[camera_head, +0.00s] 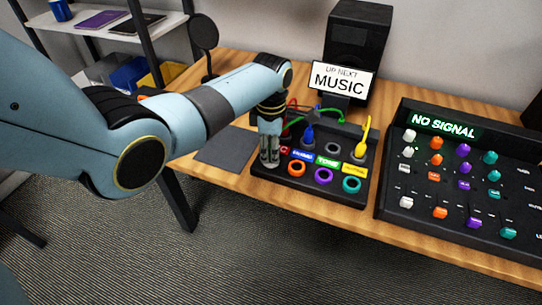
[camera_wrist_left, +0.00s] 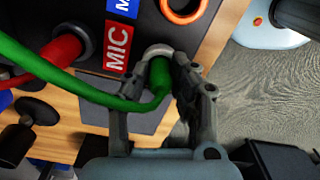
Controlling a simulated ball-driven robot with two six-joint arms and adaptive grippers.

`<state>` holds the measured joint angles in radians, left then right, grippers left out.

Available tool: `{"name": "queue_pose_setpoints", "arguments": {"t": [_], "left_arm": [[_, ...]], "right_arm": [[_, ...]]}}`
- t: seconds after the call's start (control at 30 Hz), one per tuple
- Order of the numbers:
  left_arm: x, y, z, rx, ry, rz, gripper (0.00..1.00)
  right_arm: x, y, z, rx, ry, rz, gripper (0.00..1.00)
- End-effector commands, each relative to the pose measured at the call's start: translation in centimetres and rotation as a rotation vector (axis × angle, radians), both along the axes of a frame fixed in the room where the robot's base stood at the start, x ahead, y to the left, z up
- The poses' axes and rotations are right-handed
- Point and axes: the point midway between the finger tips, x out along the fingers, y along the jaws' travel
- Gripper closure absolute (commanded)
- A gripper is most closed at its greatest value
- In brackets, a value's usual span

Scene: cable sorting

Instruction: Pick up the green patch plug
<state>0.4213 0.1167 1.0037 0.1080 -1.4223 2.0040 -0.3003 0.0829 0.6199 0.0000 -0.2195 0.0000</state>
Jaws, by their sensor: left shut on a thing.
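My left gripper (camera_head: 270,158) is at the left front corner of the black patch box (camera_head: 335,196). In the left wrist view its two fingers (camera_wrist_left: 158,85) are shut on the green patch plug (camera_wrist_left: 160,76), one on each side. The plug is at a grey-ringed socket beside the red MIC label; I cannot tell how deep it sits. Its green cable (camera_wrist_left: 60,78) bends away to the left. In the head view the gripper hides the plug, and the green cable (camera_head: 325,111) shows behind the box. My right gripper is not in view.
A red plug (camera_wrist_left: 58,48) is close to the gripper. A blue plug (camera_head: 308,136) and a yellow plug (camera_head: 362,140) stand in the box. A mixer (camera_head: 460,180) is at right, and a MUSIC sign (camera_head: 340,80) stands behind. A grey mat (camera_head: 226,146) lies clear at left.

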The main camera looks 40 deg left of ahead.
Motion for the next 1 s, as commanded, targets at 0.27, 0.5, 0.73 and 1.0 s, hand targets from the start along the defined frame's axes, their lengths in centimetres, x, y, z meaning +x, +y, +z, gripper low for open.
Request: {"name": "queue_pose_setpoints", "arguments": {"t": [0.27, 0.5, 0.73, 1.0], "left_arm": [[0.0, 0.0, 0.0, 0.000, 0.000, 0.000, 1.00], [0.0, 0.0, 0.6, 0.000, -0.001, 0.000, 1.00], [0.1, 0.1, 3.9, 0.001, -0.003, 0.001, 1.00], [-0.1, -5.9, 7.5, -0.005, -0.003, -0.002, 1.00]], "right_arm": [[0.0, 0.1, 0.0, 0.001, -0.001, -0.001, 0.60], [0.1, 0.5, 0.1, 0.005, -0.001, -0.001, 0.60], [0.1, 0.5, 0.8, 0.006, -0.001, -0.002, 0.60], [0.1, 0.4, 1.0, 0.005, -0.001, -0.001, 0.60]]}}
